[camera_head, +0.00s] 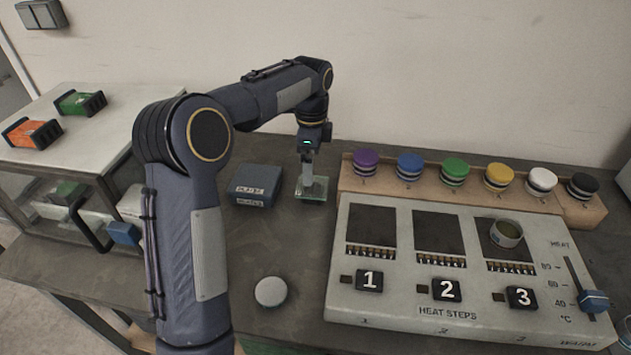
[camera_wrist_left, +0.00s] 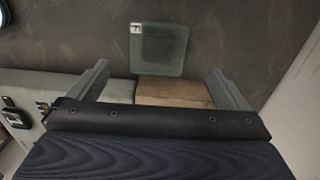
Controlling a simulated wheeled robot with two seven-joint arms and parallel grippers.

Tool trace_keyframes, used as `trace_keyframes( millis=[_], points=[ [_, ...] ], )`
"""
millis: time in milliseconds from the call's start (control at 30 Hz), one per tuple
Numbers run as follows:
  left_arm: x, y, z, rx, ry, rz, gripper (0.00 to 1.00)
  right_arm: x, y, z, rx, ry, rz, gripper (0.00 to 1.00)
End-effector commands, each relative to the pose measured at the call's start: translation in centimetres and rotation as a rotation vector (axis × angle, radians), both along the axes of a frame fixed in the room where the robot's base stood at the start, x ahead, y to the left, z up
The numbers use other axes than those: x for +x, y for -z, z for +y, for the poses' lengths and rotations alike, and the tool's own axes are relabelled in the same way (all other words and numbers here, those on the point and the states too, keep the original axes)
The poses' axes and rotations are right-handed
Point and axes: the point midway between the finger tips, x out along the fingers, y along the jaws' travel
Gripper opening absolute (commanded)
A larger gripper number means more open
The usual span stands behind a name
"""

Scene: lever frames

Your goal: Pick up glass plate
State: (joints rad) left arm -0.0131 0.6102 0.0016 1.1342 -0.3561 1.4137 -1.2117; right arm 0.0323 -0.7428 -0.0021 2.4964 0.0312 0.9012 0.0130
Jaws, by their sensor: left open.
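The glass plate (camera_head: 313,189) is a small, pale green, see-through square on the dark bench, right of the blue plates box. It also shows in the left wrist view (camera_wrist_left: 158,49), flat, with a small white mark at one corner. My left gripper (camera_head: 308,176) points down over the plate, and its fingers cover part of it in the head view. In the left wrist view the fingers (camera_wrist_left: 158,68) are wide apart with nothing between them, and the plate lies just ahead of the tips. My right gripper is not in view.
A blue plates box (camera_head: 254,186) stands left of the plate. A wooden rack (camera_head: 400,186) with several colour-lidded jars and a heat-steps panel (camera_head: 450,309) lie to the right. A white round knob (camera_head: 270,291) is nearer. Bare bench lies between plate and knob.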

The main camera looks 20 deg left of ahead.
Motion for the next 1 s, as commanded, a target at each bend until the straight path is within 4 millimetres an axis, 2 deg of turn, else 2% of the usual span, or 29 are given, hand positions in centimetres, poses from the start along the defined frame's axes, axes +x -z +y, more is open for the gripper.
trace_keyframes(
  millis=[400,700,767,1000],
  points=[
    [-0.2,5.7,-0.2,-0.001,-0.004,0.002,0.98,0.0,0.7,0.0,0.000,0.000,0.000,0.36],
    [-0.2,6.3,-0.2,-0.001,-0.004,-0.001,0.98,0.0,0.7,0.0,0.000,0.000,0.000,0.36],
    [-0.2,6.3,-0.2,-0.001,-0.004,-0.001,0.93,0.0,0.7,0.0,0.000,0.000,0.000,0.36],
    [-0.2,6.2,-0.3,-0.001,-0.004,-0.001,0.62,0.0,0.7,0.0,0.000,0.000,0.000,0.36]
  ],
)
